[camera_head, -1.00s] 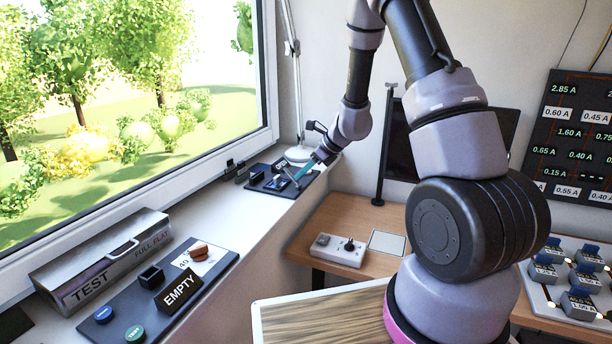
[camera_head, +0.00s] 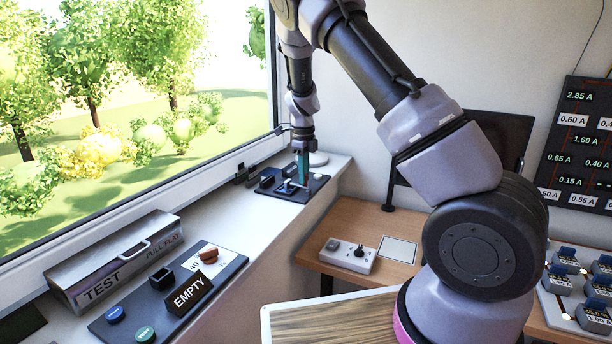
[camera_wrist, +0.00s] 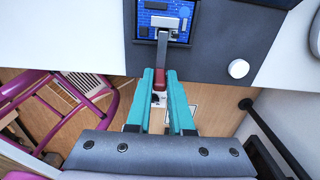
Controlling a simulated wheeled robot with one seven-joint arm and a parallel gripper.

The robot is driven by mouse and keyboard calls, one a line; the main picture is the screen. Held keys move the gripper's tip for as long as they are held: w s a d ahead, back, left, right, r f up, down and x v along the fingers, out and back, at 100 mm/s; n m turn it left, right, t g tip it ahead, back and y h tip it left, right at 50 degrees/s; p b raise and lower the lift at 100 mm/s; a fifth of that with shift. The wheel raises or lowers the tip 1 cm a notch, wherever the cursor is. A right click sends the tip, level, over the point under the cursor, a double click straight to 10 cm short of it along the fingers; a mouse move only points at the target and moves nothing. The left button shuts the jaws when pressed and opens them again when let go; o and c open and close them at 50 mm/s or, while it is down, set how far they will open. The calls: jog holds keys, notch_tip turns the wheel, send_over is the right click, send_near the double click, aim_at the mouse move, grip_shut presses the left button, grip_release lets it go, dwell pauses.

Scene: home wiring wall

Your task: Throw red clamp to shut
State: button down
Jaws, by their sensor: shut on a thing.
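The clamp's grey lever (camera_wrist: 163,48) runs from a metal block over a blue circuit board (camera_wrist: 182,18) toward me in the wrist view. Its red handle (camera_wrist: 159,80) sits between the teal fingertips of my gripper (camera_wrist: 160,74), which is shut on it. In the head view, my gripper (camera_head: 302,182) points nearly straight down over a dark fixture (camera_head: 318,181) on the window sill. The lever shows there as a small pale bar (camera_head: 291,187); the red handle is hidden by the fingers.
A white round knob (camera_wrist: 238,69) is on the fixture, right of the clamp. On the nearer sill are a TEST box (camera_head: 120,262) and a dark panel (camera_head: 228,268) with buttons and an EMPTY sign (camera_head: 192,292). A wooden desk (camera_head: 345,222) holds a small switch box (camera_head: 347,254).

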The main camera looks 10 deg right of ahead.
jog(key=shift+w+a, duration=0.1)
dwell(0.5)
jog(key=c, duration=0.8)
grip_release()
notch_tip(320, 180, up, 11)
jog(key=shift+w+a+f, duration=0.15)
jog(key=shift+a, duration=0.1)
jog(key=s+d+r+n+t+y, duration=0.1)
jog(key=s+d+r+n+y, duration=0.1)
jog(key=s+d+r+n, duration=0.4)
jog(key=s+d+r+n+t+y, duration=0.15)
jog(key=s+r+n, duration=0.25)
jog(key=s+r, duration=0.55)
jog(key=s+d+r+n+t, duration=0.1)
jog(key=s+r+n+t, duration=0.1)
jog(key=s+n, duration=0.3)
jog(key=s+d+r+n+t+h, duration=0.1)
jog(key=s+n, duration=0.5)
jog(key=s, duration=0.6)
jog(key=shift+d+r+t, duration=0.2)
jog(key=shift+r+t, duration=0.2)
jog(key=shift+t, duration=0.45)
